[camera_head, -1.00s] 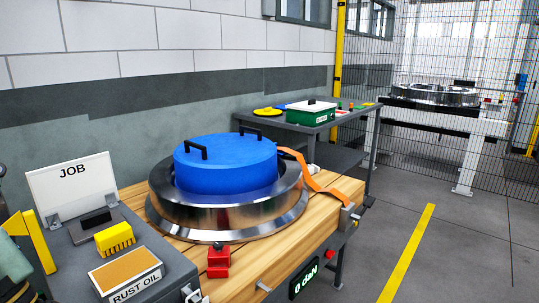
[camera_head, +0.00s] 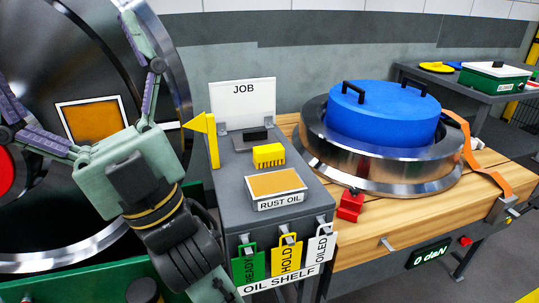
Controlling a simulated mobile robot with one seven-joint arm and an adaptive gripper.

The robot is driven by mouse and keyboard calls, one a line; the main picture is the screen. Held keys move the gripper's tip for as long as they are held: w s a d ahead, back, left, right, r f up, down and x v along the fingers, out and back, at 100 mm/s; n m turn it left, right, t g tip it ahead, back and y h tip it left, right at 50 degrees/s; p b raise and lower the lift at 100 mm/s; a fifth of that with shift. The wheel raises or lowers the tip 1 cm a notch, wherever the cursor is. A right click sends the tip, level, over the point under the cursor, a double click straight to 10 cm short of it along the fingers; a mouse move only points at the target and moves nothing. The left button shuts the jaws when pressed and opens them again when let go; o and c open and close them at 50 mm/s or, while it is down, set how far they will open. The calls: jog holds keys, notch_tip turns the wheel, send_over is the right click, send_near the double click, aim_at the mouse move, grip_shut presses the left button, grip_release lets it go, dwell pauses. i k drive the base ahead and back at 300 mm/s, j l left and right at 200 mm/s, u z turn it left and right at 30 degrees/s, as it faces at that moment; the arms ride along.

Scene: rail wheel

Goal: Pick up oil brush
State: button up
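The oil brush appears to be the small yellow block with a ridged, bristle-like side (camera_head: 268,155). It lies on the grey oil shelf (camera_head: 235,185), behind the rust oil tray and in front of a small black block. My gripper (camera_head: 75,80) is at the left, its two fingers spread wide and empty. It is to the left of the shelf, apart from the brush, in front of a large dark wheel. Its fingers point up and left, away from the brush.
The rust oil tray (camera_head: 276,187), JOB board (camera_head: 243,103) and yellow flag piece (camera_head: 208,140) stand on the shelf; tags hang in front. A metal ring (camera_head: 385,165) with a blue lidded cylinder (camera_head: 383,113) is on the wooden bench. The large wheel (camera_head: 40,60) stands left.

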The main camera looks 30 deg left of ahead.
aim_at(274, 154)
jog(key=i+l, duration=0.15)
jog(key=l, duration=0.15)
jog(key=i+l+u, duration=0.1)
jog(key=l, duration=0.25)
jog(key=i+l, duration=0.2)
jog(key=i+l+u, duration=0.1)
jog(key=l, duration=0.35)
jog(key=u, duration=0.45)
jog(key=i+u, duration=0.15)
jog(key=u, duration=0.3)
jog(key=i+u, duration=0.1)
jog(key=u, duration=0.4)
jog(key=i, duration=0.25)
jog(key=j+u, duration=0.05)
